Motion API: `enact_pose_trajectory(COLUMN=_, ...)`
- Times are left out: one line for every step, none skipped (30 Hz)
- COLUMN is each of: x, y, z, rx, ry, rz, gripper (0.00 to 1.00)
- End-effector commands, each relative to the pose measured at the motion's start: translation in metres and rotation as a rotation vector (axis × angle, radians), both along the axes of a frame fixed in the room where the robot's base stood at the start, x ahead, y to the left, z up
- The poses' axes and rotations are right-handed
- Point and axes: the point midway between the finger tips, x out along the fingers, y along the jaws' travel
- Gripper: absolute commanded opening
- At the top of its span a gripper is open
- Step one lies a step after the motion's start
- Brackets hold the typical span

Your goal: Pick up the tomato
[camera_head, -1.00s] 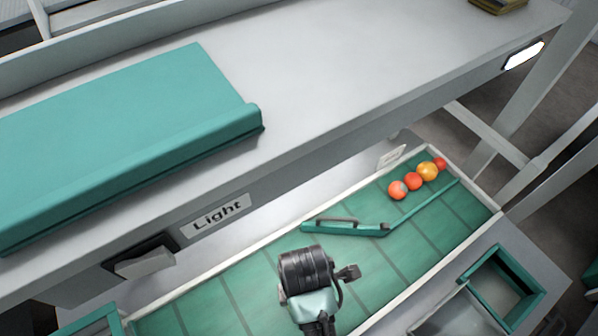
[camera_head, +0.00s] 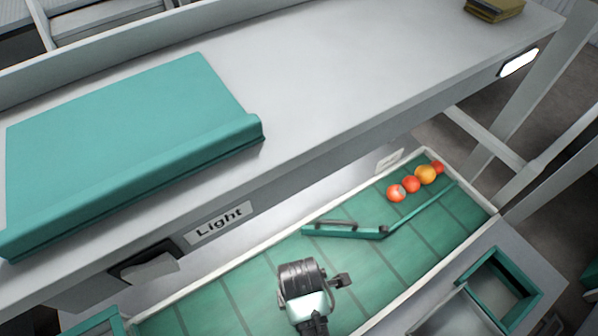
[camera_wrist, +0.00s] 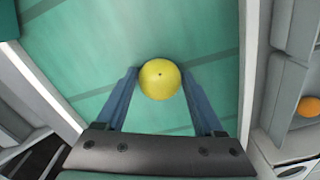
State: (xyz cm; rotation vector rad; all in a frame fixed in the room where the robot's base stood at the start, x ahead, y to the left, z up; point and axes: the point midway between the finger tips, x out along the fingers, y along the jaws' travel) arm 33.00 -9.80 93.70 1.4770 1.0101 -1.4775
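A yellow tomato (camera_wrist: 160,79) lies on the green belt (camera_wrist: 100,45) in the wrist view. My gripper (camera_wrist: 159,76) is open, with its two blue fingers on either side of the tomato near their tips. I cannot tell whether the fingers touch it. In the head view my wrist is over the near part of the green belt (camera_head: 250,290); it hides the fingers and the yellow tomato.
Several red and orange tomatoes (camera_head: 411,184) sit in a row at the belt's far right end, beside a green diverter bar (camera_head: 345,231). A grey shelf (camera_head: 330,70) overhangs the belt. An orange tomato (camera_wrist: 308,107) lies right of the belt's side rail.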

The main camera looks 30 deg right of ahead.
Motion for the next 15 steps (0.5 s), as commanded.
enact_pose_trajectory(x=-0.0001, y=-0.0001, z=0.0001, rx=0.000, ry=0.000, rz=0.000, gripper=0.59)
enact_pose_trajectory(x=-0.0001, y=-0.0001, z=0.0001, rx=0.000, ry=0.000, rz=0.000, gripper=0.53)
enact_pose_trajectory(x=-0.0001, y=-0.0001, z=0.0001, rx=0.000, ry=0.000, rz=0.000, gripper=0.46)
enact_pose_trajectory(x=-0.0001, y=-0.0001, z=0.0001, rx=0.000, ry=0.000, rz=0.000, gripper=0.41)
enact_pose_trajectory(x=-0.0001, y=-0.0001, z=0.0001, rx=0.000, ry=0.000, rz=0.000, gripper=0.36)
enact_pose_trajectory(x=0.0000, y=0.0000, z=0.0003, rx=0.000, ry=0.000, rz=0.000, gripper=0.36)
enact_pose_trajectory(x=0.0000, y=0.0000, z=0.0003, rx=0.000, ry=0.000, rz=0.000, gripper=0.36)
enact_pose_trajectory(x=0.0000, y=0.0000, z=0.0003, rx=0.000, ry=0.000, rz=0.000, gripper=0.36)
enact_pose_trajectory(x=0.0000, y=-0.0001, z=0.0003, rx=0.000, ry=0.000, rz=0.000, gripper=0.36)
enact_pose_trajectory(x=0.0000, y=-0.0001, z=0.0003, rx=0.000, ry=0.000, rz=0.000, gripper=0.36)
enact_pose_trajectory(x=0.0001, y=-0.0001, z=0.0006, rx=0.000, ry=0.000, rz=0.000, gripper=0.36)
enact_pose_trajectory(x=0.0002, y=-0.0001, z=0.0017, rx=0.000, ry=-0.001, rz=0.000, gripper=0.36)
enact_pose_trajectory(x=0.0004, y=-0.0001, z=0.0030, rx=0.000, ry=-0.001, rz=0.000, gripper=0.36)
enact_pose_trajectory(x=0.0006, y=-0.0002, z=0.0051, rx=-0.001, ry=-0.002, rz=0.000, gripper=0.36)
enact_pose_trajectory(x=0.0010, y=-0.0004, z=0.0091, rx=-0.001, ry=-0.003, rz=0.000, gripper=0.36)
